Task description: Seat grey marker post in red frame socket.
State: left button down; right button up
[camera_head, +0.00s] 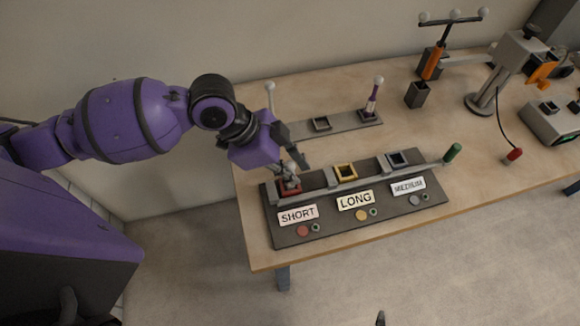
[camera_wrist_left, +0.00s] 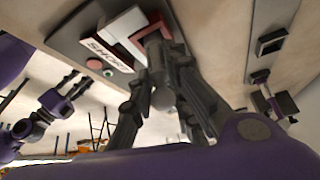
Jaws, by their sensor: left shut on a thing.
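The red frame socket (camera_head: 289,188) is at the left end of the dark board (camera_head: 330,225), behind the SHORT label. It also shows in the left wrist view (camera_wrist_left: 152,30). My left gripper (camera_head: 290,168) is right over this socket, shut on the grey marker post (camera_wrist_left: 155,45). The post has a round grey head (camera_wrist_left: 163,98) between the fingers, and its far end is at or inside the red frame. The fingers hide much of it, so I cannot tell how deep it sits. My right gripper (camera_wrist_left: 75,83) shows in the left wrist view, apart from the board, with its fingers spread and empty.
Yellow (camera_head: 345,172) and grey (camera_head: 396,161) sockets lie to the right, with a green handle (camera_head: 452,152) beyond. A rack (camera_head: 345,126) behind holds a white-topped post (camera_head: 270,97) and a purple post (camera_head: 372,98). A lamp-like stand (camera_head: 487,100) is further right.

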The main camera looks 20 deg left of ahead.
pick_arm(q)
jog(key=c, duration=1.6)
grip_release()
jog(key=shift+o, duration=0.2)
jog(key=shift+a+r, duration=0.25)
jog(key=shift+r, duration=0.15)
jog(key=v, duration=1.1)
pick_arm(e)
jog(key=shift+s+f, duration=0.1)
jog(key=shift+s, duration=0.15)
